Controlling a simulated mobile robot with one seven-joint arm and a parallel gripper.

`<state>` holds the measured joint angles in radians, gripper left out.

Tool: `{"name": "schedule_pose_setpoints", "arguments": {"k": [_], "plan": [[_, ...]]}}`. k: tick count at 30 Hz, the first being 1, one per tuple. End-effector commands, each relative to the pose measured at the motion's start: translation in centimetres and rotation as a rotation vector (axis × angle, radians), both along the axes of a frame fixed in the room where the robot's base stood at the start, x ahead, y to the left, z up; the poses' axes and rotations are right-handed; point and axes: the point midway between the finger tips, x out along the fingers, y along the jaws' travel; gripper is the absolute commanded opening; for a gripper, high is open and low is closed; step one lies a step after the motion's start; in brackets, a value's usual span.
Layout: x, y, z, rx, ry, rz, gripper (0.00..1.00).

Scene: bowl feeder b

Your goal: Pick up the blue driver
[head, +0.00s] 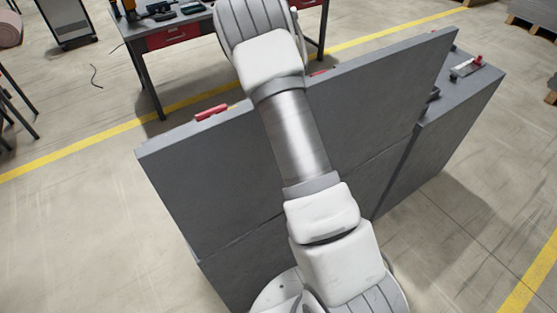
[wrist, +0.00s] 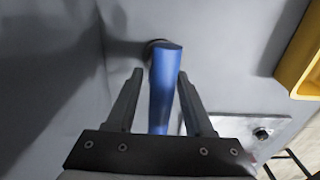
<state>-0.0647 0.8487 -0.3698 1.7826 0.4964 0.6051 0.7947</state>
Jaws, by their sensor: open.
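The blue driver (wrist: 164,88) is in the middle of the wrist view, a smooth blue shaft or handle with a dark end against a grey surface. My gripper (wrist: 159,78) is open, with one dark finger on each side of the driver. A gap shows between the driver and each finger, wider on the left. The lower part of the driver runs down behind the gripper's dark base. In the head view my own arm fills the centre, and neither the gripper nor the driver shows.
A yellow bin or frame (wrist: 303,62) stands at the right of the wrist view. A metal plate with a black knob (wrist: 261,133) is below it. In the head view, a tall grey panel (head: 375,100) stands behind my arm, with a worktable (head: 180,33) beyond.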

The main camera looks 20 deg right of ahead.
Motion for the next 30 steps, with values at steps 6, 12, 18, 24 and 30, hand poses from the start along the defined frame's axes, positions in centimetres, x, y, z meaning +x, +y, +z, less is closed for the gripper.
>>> {"name": "schedule_pose_setpoints", "arguments": {"k": [6, 12, 18, 24, 30], "plan": [[0.05, 0.00, -0.18, 0.000, -0.002, 0.000, 0.53], [0.05, 0.01, -0.15, 0.000, -0.001, 0.001, 0.24], [0.05, 0.02, -0.14, 0.000, -0.001, 0.001, 0.00], [0.06, 0.02, -0.12, 0.000, -0.002, 0.001, 0.00], [0.07, 0.02, -0.11, 0.000, -0.002, 0.001, 0.00]]}}
